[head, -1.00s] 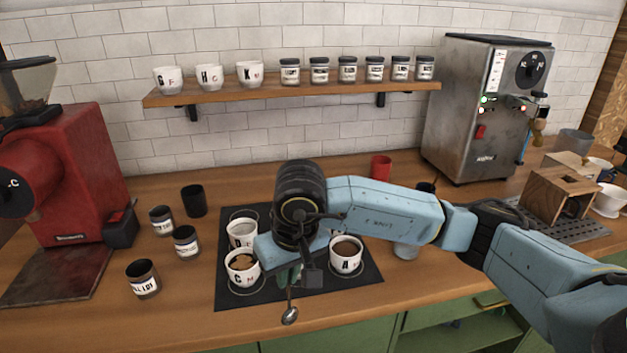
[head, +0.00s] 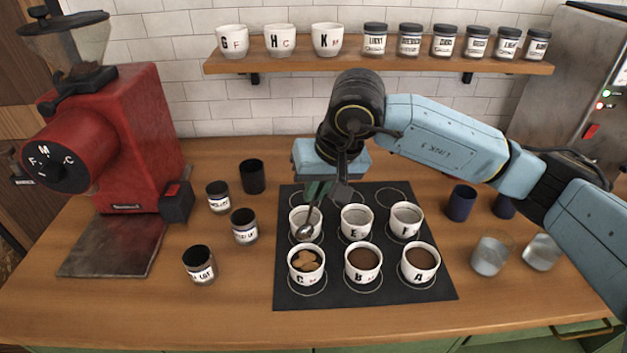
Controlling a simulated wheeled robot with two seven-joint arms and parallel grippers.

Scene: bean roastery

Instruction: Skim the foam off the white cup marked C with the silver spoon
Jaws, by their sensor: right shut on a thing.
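The white cup marked C (head: 306,279) stands upright at the front left of a dark mat (head: 290,297). Tan foam patches (head: 307,261) float on its dark coffee. My right gripper (head: 320,190) is above the back-left part of the mat, behind cup C, shut on the silver spoon (head: 305,231). The spoon hangs down with its bowl in front of the back-left white cup (head: 297,215), partly hiding it. The bowl looks empty and lies just behind cup C's far rim; I cannot tell its exact height. My left gripper is out of view.
White cups B (head: 362,277) and A (head: 419,275) hold dark coffee right of C. Cups E (head: 355,232) and F (head: 404,231) stand behind them. Glasses (head: 490,257) are on the right, dark jars (head: 199,266) on the left beside the red grinder (head: 110,140). The front counter is clear.

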